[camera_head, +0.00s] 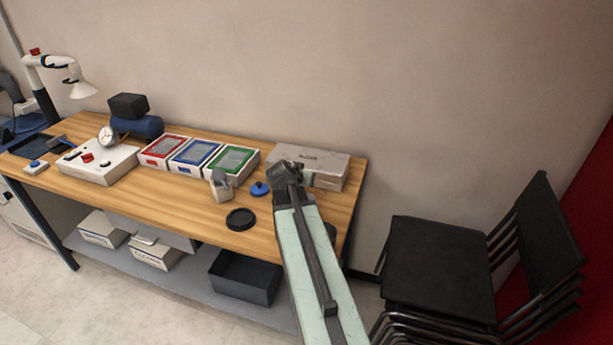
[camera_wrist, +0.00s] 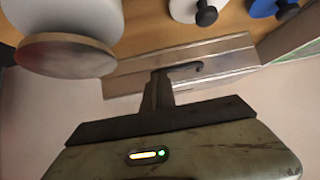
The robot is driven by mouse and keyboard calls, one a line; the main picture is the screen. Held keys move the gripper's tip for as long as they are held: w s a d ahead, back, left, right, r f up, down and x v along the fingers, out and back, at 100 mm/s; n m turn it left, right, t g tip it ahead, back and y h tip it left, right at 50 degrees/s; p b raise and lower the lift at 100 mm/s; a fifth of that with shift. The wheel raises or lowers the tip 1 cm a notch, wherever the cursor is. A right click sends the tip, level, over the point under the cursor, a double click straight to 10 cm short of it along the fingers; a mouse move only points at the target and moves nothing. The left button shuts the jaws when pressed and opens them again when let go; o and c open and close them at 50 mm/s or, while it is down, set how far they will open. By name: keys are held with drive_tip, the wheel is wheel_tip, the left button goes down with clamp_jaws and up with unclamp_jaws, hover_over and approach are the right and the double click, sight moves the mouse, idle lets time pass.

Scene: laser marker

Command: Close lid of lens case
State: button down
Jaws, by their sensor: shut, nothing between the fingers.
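A long pale grey case (camera_head: 335,180) stands at the back right of the wooden table and looks like the lens case. My gripper (camera_head: 290,170) is in front of its left part in the head view and hides some of it; I cannot tell whether they touch. I cannot tell from this angle how far its lid is open. In the wrist view, a silvery metal edge with a dark fitting (camera_wrist: 225,58) lies just beyond my gripper (camera_wrist: 160,78), which is shut and empty. I cannot tell whether that edge is the lid.
Red (camera_head: 161,151), blue (camera_head: 196,154) and green (camera_head: 232,160) trays stand to the left. Stacked black chairs (camera_head: 440,260) are at right.

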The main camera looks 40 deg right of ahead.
drive_tip(key=shift+s+a+f+b, duration=0.25)
drive_tip(key=shift+f+b, duration=0.25)
drive_tip(key=shift+f, duration=0.05)
drive_tip(key=shift+s+a+f+b, duration=0.2)
drive_tip(key=shift+f+b, duration=0.25)
drive_tip(key=shift+f, duration=0.1)
drive_tip(key=shift+f, duration=0.1)
